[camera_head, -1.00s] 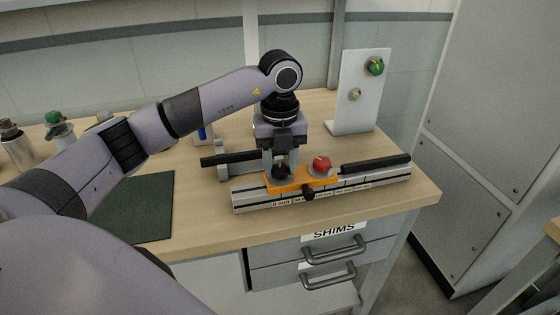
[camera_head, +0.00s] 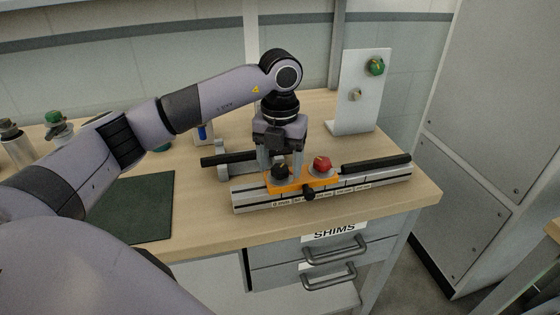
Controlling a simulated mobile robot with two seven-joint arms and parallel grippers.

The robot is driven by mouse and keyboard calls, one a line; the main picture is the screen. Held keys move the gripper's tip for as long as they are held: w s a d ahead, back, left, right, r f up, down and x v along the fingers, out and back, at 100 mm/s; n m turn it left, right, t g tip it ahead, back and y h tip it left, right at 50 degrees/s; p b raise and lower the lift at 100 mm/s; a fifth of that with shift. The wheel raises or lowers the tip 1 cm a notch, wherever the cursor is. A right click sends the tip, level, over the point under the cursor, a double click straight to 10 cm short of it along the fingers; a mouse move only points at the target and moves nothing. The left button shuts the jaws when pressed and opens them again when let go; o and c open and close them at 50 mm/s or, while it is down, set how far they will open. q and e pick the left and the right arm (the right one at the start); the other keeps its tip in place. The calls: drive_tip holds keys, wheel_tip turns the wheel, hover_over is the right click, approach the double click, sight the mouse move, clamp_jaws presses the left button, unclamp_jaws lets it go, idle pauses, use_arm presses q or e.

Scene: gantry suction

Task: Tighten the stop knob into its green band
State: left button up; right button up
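An orange stop block (camera_head: 292,187) sits on the slotted silver rail near the bench's front. On its top are a black knob (camera_head: 281,173) at the left and a red knob (camera_head: 321,165) at the right; another black knob (camera_head: 309,193) sticks out of its front. Which is the stop knob, I cannot tell for sure. My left gripper (camera_head: 281,168) points down over the left black knob, its fingers apart on either side, with no clear contact showing. No green band can be made out. My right gripper is not in view.
The silver rail (camera_head: 385,178) carries black bars behind it. A white upright panel (camera_head: 352,120) with a green knob (camera_head: 375,67) stands at the back right. A dark green mat (camera_head: 147,205) lies left. Drawers labelled SHIMS (camera_head: 334,231) are below the bench edge.

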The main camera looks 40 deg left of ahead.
sight(281, 168)
use_arm(q)
drive_tip(key=shift+r, duration=3.6)
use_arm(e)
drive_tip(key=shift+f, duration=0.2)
use_arm(q)
drive_tip(key=shift+b, duration=0.3)
